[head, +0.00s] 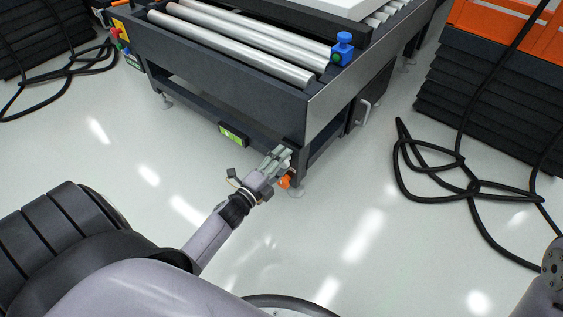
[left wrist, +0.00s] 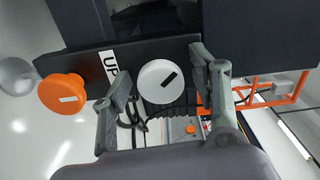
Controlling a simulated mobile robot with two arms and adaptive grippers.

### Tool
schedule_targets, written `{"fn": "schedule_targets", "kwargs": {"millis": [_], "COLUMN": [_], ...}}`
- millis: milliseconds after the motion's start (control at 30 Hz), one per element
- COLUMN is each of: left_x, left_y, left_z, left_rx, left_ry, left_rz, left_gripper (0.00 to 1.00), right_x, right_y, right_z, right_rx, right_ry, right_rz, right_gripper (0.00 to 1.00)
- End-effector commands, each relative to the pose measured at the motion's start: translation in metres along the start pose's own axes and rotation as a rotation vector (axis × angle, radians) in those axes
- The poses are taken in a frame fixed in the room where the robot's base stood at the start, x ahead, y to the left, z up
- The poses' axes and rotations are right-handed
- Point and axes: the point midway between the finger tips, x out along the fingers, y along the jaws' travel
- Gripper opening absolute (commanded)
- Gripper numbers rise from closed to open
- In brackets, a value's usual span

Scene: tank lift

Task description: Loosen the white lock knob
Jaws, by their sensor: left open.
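The white lock knob (left wrist: 162,82) is a round white disc with a black bar mark on its face. It sits on a dark panel with a white "UP" label (left wrist: 110,64). An orange knob (left wrist: 62,93) is beside it on the left in the left wrist view, and it also shows in the head view (head: 284,182). My left gripper (left wrist: 157,75) is open, its fingers on either side of the white knob; I cannot tell whether they touch it. In the head view my left gripper (head: 280,158) is at the conveyor's lower front corner and hides the white knob. My right gripper is not in view.
The roller conveyor (head: 225,85) stands ahead, with a blue knob (head: 343,48) on top and a green display (head: 233,134) low on its side. Black cables (head: 470,187) lie on the floor at right. The floor in front is clear.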

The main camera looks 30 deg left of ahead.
Motion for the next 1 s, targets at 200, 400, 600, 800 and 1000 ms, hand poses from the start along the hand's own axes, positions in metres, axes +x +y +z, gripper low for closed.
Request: {"fn": "schedule_targets", "kwargs": {"millis": [200, 400, 600, 800, 1000], "left_x": [0.000, -0.017, -0.059, -0.098, -0.118], "left_y": [0.000, 0.001, 0.001, 0.001, 0.001], "left_z": [-0.001, 0.000, 0.000, 0.000, 0.000], "left_rx": [0.000, 0.000, -0.001, -0.001, -0.001], "left_ry": [0.001, 0.000, 0.000, -0.001, -0.001], "left_rz": [0.000, 0.002, 0.003, 0.003, 0.001], "left_gripper": [0.56, 0.56, 0.56, 0.56, 0.56], "right_x": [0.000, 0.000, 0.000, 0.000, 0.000], "right_y": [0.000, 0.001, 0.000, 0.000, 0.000], "right_z": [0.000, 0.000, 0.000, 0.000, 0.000], "right_rx": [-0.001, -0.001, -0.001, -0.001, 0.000], "right_ry": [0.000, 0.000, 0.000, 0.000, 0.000], "right_rz": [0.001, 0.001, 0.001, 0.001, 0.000], "right_gripper": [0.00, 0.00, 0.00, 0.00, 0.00]}}
